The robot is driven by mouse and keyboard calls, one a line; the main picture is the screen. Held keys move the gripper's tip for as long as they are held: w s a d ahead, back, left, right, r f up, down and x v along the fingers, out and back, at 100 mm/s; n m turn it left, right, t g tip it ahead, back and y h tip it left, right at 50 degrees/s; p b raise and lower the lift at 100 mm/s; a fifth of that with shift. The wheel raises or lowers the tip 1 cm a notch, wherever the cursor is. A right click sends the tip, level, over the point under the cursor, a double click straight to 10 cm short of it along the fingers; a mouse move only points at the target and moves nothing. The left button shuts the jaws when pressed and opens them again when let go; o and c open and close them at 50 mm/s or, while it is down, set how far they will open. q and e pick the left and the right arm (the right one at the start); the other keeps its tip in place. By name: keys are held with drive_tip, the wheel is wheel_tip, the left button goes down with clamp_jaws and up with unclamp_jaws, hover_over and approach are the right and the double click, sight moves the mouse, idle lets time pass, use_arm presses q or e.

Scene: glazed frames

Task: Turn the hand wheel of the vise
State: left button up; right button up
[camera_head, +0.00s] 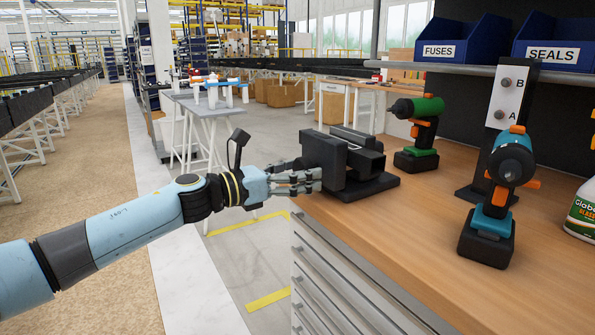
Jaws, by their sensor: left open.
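The black vise (345,165) stands at the left edge of the wooden workbench. My left arm comes in from the left, and my left gripper (306,181) is at the near left side of the vise, its fingers apart and close against the dark body. The hand wheel cannot be made out clearly; the fingers and the vise may hide it. I cannot tell whether the fingers touch it. My right gripper is not in view.
A green drill (418,132) stands right behind the vise. A blue drill (498,190) stands further right, by a stand with buttons marked A and B (507,97). Blue bins (464,41) sit on a shelf above. The bench's front middle (400,230) is clear.

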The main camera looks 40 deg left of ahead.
use_arm(q)
drive_tip(key=c, duration=1.2)
drive_tip(key=shift+n, duration=0.3)
drive_tip(key=n+p, duration=0.4)
drive_tip(key=n, duration=0.3)
drive_tip(key=n+p, duration=0.4)
drive_tip(key=n, duration=0.3)
drive_tip(key=n+p, duration=0.4)
drive_tip(key=n, duration=0.3)
drive_tip(key=shift+s+d+r, duration=0.1)
drive_tip(key=shift+r, duration=0.3)
drive_tip(key=n+p, duration=0.2)
drive_tip(key=n, duration=0.2)
drive_tip(key=shift+n, duration=0.3)
drive_tip(key=shift+n+p, duration=0.85)
drive_tip(key=shift+n, duration=0.85)
